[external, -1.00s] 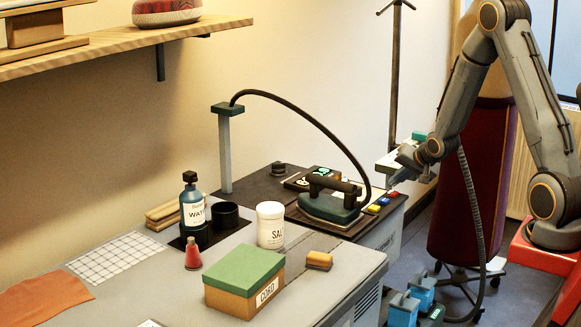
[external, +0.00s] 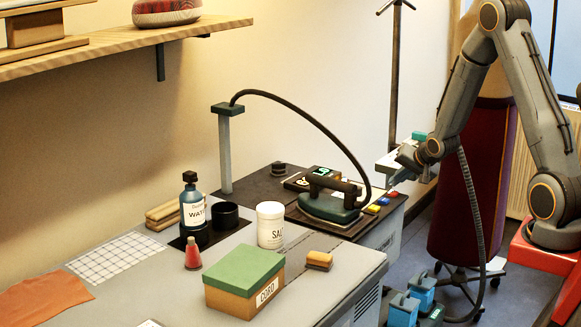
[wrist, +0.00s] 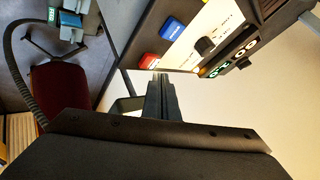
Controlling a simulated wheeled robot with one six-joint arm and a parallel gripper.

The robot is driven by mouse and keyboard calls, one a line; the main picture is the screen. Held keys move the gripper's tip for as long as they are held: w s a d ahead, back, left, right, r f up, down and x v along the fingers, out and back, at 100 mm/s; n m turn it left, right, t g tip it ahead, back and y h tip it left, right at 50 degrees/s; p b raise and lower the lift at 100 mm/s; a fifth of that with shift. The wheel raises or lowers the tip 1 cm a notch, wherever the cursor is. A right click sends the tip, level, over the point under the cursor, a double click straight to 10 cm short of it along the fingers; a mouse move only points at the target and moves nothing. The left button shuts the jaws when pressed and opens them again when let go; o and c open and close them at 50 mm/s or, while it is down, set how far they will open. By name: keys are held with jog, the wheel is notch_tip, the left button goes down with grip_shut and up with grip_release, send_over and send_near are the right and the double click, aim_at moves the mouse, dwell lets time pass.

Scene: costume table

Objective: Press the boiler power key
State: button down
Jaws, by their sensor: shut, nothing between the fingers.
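The boiler keys sit in a row on the front edge of the dark-topped unit. The red key (external: 393,194) is at the right end, with the blue key (external: 383,201) and the yellow key (external: 373,209) to its left. In the wrist view, the red key (wrist: 150,61) lies just beyond my fingertips and the blue key (wrist: 172,28) is farther up. I cannot read which one is the power key. My gripper (wrist: 162,78) is shut and empty. In the external view, my gripper (external: 390,172) hangs above the key row, seemingly apart from it.
A steam iron (external: 330,200) with a dark hose stands left of the keys. The wrist view shows a black knob (wrist: 205,46) beside the keys. A salt jar (external: 270,224) and a green-lidded box (external: 244,283) stand on the grey table.

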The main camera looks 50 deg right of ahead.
aim_at(400, 195)
jog(key=shift+f, duration=0.1)
dwell(0.6)
jog(key=shift+f, duration=0.35)
jog(key=shift+f+b, duration=0.3)
jog(key=shift+f, duration=0.2)
dwell(0.6)
jog(key=shift+r, duration=0.15)
jog(key=shift+r+p, duration=0.8)
jog(key=shift+p, duration=0.05)
notch_tip(400, 195, up, 6)
jog(key=p, duration=0.5)
dwell(0.4)
